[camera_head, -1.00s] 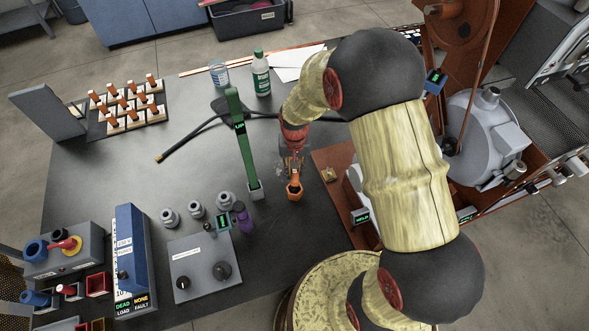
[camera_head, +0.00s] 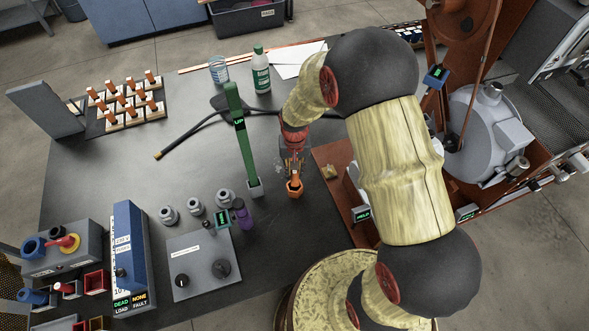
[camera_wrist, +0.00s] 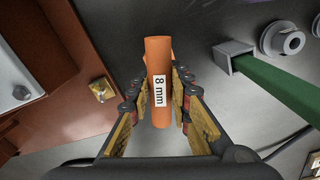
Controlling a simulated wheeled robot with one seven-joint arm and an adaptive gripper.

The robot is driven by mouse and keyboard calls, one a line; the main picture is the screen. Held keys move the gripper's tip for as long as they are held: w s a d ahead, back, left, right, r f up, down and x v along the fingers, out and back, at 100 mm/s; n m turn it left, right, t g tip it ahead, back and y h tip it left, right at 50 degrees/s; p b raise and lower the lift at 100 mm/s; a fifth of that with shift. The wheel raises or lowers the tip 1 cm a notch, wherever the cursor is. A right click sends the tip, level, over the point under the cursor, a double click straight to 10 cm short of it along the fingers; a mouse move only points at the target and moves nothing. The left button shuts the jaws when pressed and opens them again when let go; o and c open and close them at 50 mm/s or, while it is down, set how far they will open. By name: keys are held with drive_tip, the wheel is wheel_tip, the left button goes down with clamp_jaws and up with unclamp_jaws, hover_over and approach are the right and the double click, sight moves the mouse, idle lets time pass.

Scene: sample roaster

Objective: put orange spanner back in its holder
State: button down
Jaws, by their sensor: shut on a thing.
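The orange spanner (camera_wrist: 158,85) is held upright between the two fingers of my gripper (camera_wrist: 160,112); its white label reads "8 mm" in the wrist view. My gripper is shut on the spanner's shaft. In the head view the spanner's orange end (camera_head: 294,188) shows just below my gripper (camera_head: 292,165), over the dark table to the right of the green lever. I cannot tell whether that end touches the table or sits in anything. No holder for it can be made out clearly; my gripper and the spanner hide what lies beneath.
A green lever (camera_head: 240,140) in a grey bracket stands close left of my gripper. A brown-red machine base (camera_head: 335,185) is close on the right. Grey round fittings (camera_head: 196,207), a purple piece (camera_head: 242,214) and a knobbed grey box (camera_head: 200,265) stand to the front left. The table's middle left is clear.

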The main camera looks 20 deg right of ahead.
drive_tip(key=shift+f, duration=0.25)
drive_tip(key=c, duration=1.6)
unclamp_jaws()
drive_tip(key=shift+o, duration=0.2)
wheel_tip(320, 180, up, 12)
drive_tip(key=s+r+n+t, duration=0.3)
drive_tip(key=s+r+t, duration=0.2)
drive_tip(key=s+r, duration=1.5)
wheel_tip(320, 180, up, 3)
drive_tip(key=shift+s+r+n+t, duration=0.15)
drive_tip(key=shift+r+n+t, duration=0.05)
drive_tip(key=shift+n+t, duration=0.1)
